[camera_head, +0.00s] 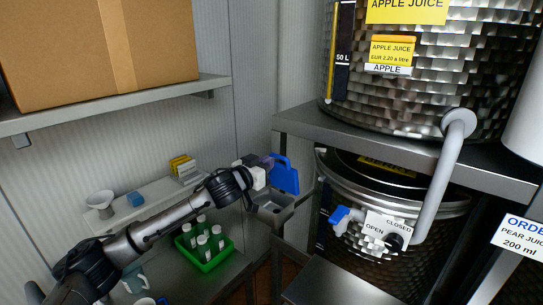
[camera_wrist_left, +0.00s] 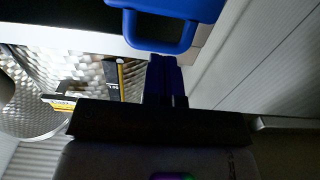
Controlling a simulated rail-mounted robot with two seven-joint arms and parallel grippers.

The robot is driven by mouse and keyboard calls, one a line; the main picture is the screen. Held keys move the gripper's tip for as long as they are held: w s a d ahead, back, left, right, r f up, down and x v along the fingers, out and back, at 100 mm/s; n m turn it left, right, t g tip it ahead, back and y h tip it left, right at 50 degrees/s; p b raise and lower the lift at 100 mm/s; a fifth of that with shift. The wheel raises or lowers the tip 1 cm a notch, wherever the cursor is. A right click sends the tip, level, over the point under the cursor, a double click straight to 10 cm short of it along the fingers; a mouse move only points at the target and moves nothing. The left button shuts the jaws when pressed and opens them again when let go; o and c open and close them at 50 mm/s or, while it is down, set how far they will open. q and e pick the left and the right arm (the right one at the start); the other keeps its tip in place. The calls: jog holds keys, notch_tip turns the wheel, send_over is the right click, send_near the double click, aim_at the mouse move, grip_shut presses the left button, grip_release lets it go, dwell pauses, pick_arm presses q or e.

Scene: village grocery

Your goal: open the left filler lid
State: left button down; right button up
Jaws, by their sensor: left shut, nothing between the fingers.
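The blue lid (camera_head: 285,175) with a loop handle stands upright at the back right of a small grey metal filler box (camera_head: 270,211). The box's top looks open. My left gripper (camera_head: 266,163) is shut and empty, just left of the lid and above the box. In the left wrist view, the closed dark-blue fingers (camera_wrist_left: 165,75) point at the lid's blue handle (camera_wrist_left: 155,47). They overlap or come very close to its edge; I cannot tell if they touch. My right gripper is not in view.
A green crate (camera_head: 207,258) of bottles stands under my left arm. A steel tank (camera_head: 385,200) with a blue tap handle (camera_head: 340,214) stands right of the filler. Shelf edges (camera_head: 400,150) lie above it. A cardboard box (camera_head: 100,50) sits on the upper left shelf.

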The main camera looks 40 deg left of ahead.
aim_at(277, 156)
pick_arm(q)
jog(key=shift+w+p, duration=0.3)
jog(key=shift+w, duration=0.8)
jog(key=w+p, duration=0.2)
jog(key=shift+w+r+p, duration=0.2)
jog(key=shift+r+p, duration=0.1)
jog(key=shift+r, duration=0.05)
